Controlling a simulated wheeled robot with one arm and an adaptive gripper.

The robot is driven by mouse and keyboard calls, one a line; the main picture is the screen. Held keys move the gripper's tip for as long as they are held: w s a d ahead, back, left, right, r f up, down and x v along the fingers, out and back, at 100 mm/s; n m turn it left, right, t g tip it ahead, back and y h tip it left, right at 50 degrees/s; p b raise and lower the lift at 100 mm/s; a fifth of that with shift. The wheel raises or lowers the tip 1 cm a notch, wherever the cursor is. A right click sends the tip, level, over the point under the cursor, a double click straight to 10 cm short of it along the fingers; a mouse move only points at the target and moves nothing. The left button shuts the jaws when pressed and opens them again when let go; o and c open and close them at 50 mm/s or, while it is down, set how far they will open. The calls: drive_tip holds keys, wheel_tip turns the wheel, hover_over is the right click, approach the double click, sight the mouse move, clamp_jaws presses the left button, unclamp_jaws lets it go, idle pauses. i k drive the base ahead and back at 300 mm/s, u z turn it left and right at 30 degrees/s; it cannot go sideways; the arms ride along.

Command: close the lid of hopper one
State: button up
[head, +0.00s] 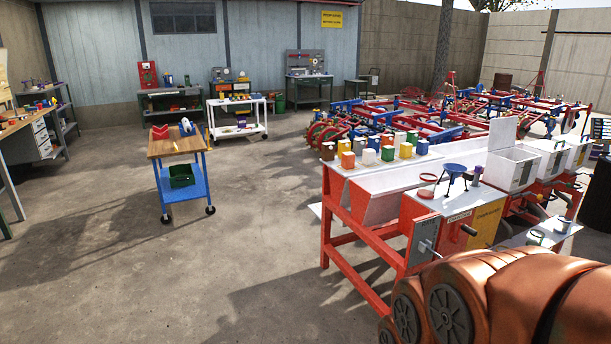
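A row of white hoppers stands on the red-framed planter at right. The nearest white hopper (511,170) has its lid (502,134) raised upright, and its top shows open. Farther right, another hopper (549,160) shows no raised lid. I cannot read a number on any hopper, so I cannot tell by label which is hopper one. The copper-coloured links of my arm fill the bottom right corner, in front of the planter's near end. My gripper is not in view.
The red bench frame (352,254) carries several coloured blocks, a blue stand (455,177) and a red ring (427,177). A blue cart (181,182) stands at left, a white cart (238,121) behind it. The concrete floor (240,240) between cart and bench is clear.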

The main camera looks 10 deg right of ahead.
sight(503, 131)
drive_tip(key=i, duration=3.65)
drive_tip(key=z, duration=2.5)
